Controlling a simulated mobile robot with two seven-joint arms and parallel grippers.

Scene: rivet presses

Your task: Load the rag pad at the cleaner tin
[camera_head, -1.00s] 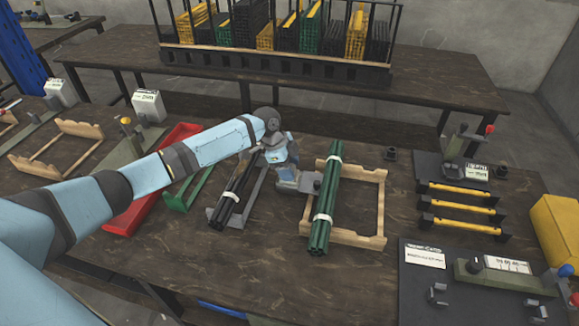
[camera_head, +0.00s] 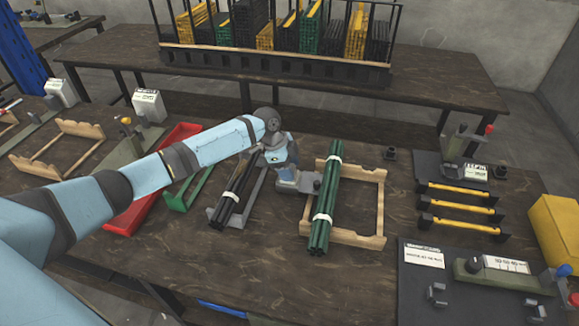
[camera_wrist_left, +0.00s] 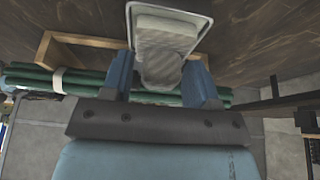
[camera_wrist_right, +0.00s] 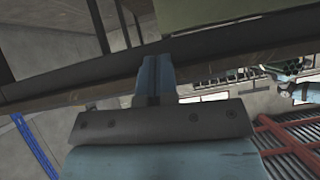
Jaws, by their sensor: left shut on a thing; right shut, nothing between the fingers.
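A grey, woven-looking rag pad (camera_wrist_left: 165,40) with a rounded lump at its near end is between the fingers of my left gripper (camera_wrist_left: 160,82). My left gripper is shut on that lump. A thin pale rim, which seems to be the cleaner tin (camera_wrist_left: 129,14), surrounds the pad; I cannot tell whether the pad touches its bottom. My right gripper (camera_wrist_right: 155,72) is shut and empty, seen only in the right wrist view.
The green rod bundle (camera_head: 327,200) lies on a wooden frame (camera_head: 378,205). A dark rod bundle (camera_head: 235,192) lies in a grey cradle left of my gripper. A red tray (camera_head: 122,218) is farther left. Yellow bars (camera_head: 460,208) are at right. The bench front is mostly clear.

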